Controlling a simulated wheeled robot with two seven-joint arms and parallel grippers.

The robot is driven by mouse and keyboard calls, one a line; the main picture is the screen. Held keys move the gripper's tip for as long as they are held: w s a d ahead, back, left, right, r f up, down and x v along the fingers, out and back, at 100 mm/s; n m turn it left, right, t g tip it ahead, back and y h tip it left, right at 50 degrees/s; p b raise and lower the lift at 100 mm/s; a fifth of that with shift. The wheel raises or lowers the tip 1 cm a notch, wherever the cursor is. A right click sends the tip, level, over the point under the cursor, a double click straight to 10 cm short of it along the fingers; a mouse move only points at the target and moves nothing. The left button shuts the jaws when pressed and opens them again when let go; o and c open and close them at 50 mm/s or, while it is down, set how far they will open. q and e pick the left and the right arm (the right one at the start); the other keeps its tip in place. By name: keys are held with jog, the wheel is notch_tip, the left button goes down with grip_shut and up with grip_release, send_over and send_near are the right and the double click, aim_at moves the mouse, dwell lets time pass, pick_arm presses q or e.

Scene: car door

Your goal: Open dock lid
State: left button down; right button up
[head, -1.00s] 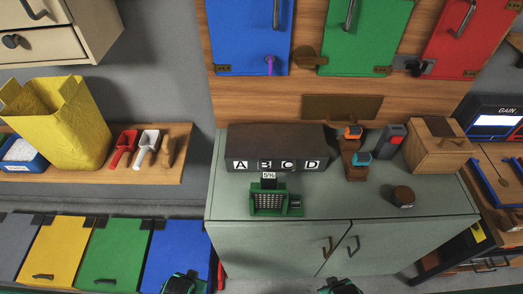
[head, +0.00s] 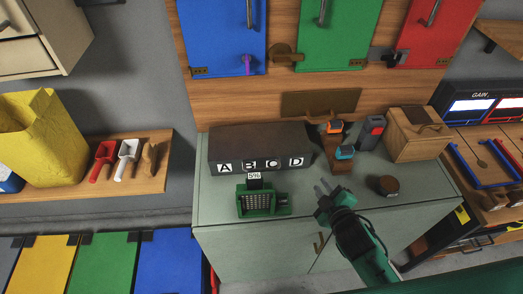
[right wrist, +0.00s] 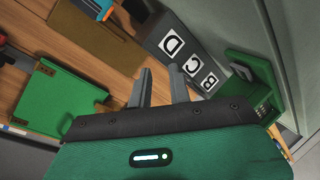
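A dark box with the white labels A, B, C, D on its front (head: 260,165) stands at the back left of the grey-green cabinet top. I take it to be the dock; its brown top (head: 258,140) looks shut. It also shows tilted in the right wrist view (right wrist: 182,62). My right gripper (head: 322,188) is over the cabinet top, right of and in front of the box, apart from it. In the right wrist view the two fingers (right wrist: 160,82) are apart with nothing between them. My left gripper is not in view.
A green gridded device (head: 262,201) with a 5% sign stands before the box. Right of the box are a brown stand with orange and blue items (head: 338,145), a dark round pot (head: 382,185) and a wooden box (head: 418,138). Coloured doors hang above.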

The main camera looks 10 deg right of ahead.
jog(key=w+a+r+n+y+p, duration=0.2)
jog(key=w+a+n+y, duration=0.3)
jog(key=a+n, duration=0.3)
jog(key=w+a+r+n+y+p, duration=0.2)
jog(key=w+a+r+n+y, duration=0.1)
jog(key=w+a+n+y, duration=0.3)
jog(key=shift+w+a+n+y+p, duration=0.3)
jog(key=shift+a+n+y, duration=0.2)
jog(key=shift+a+n, duration=0.65)
jog(key=shift+d, duration=0.1)
jog(key=shift+c, duration=0.2)
grip_shut()
jog(key=shift+o, duration=0.2)
grip_release()
